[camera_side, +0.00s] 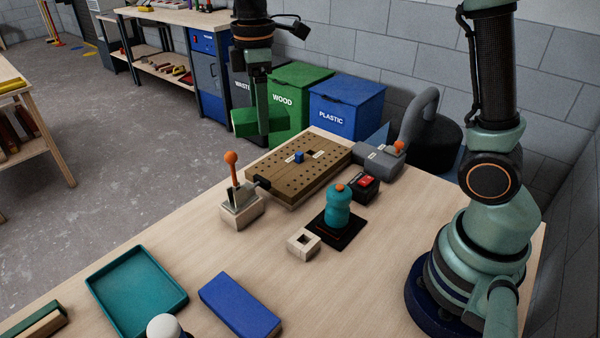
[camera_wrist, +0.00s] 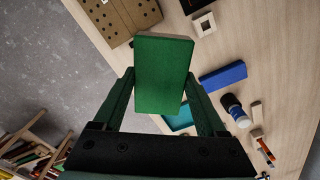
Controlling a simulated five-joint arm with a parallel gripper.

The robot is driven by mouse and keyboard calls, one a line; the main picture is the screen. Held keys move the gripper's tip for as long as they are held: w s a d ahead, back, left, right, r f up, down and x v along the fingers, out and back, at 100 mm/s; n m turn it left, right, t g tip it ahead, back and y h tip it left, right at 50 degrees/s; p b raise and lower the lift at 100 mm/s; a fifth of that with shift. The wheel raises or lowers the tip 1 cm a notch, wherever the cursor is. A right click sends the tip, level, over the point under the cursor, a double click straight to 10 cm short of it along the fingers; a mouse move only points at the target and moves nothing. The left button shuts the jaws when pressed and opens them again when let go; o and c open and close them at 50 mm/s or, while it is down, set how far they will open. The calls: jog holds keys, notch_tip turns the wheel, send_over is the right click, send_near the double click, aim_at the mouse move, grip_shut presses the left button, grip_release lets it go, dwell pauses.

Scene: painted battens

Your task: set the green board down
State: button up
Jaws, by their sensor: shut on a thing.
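The green board (camera_side: 243,122) is held in the air in the side view, over the far left part of the workbench area. My gripper (camera_side: 262,126) points down and is shut on it. In the wrist view, the green board (camera_wrist: 164,75) sits between the two green fingers of my gripper (camera_wrist: 160,78), its broad face toward the camera. It hides part of the bench and tray behind it. I cannot tell its exact height above the bench.
A teal tray (camera_side: 137,290) and a blue board (camera_side: 240,306) lie on the bench's near side. A drilled wooden plate (camera_side: 290,178), an orange-knobbed lever clamp (camera_side: 240,200) and a teal knobbed tool (camera_side: 338,210) stand farther back. Bare bench (camera_side: 180,235) shows left of the clamp.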

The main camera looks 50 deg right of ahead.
jog(key=s+a+f+m, duration=0.1)
jog(key=s+a+m, duration=0.4)
jog(key=s+a, duration=0.15)
jog(key=m, duration=0.6)
send_over(275, 280)
notch_tip(275, 280, down, 2)
notch_tip(275, 280, down, 20)
jog(key=shift+f, duration=0.1)
jog(key=shift+f, duration=0.15)
jog(key=o, duration=1.3)
jog(key=shift+o, duration=0.2)
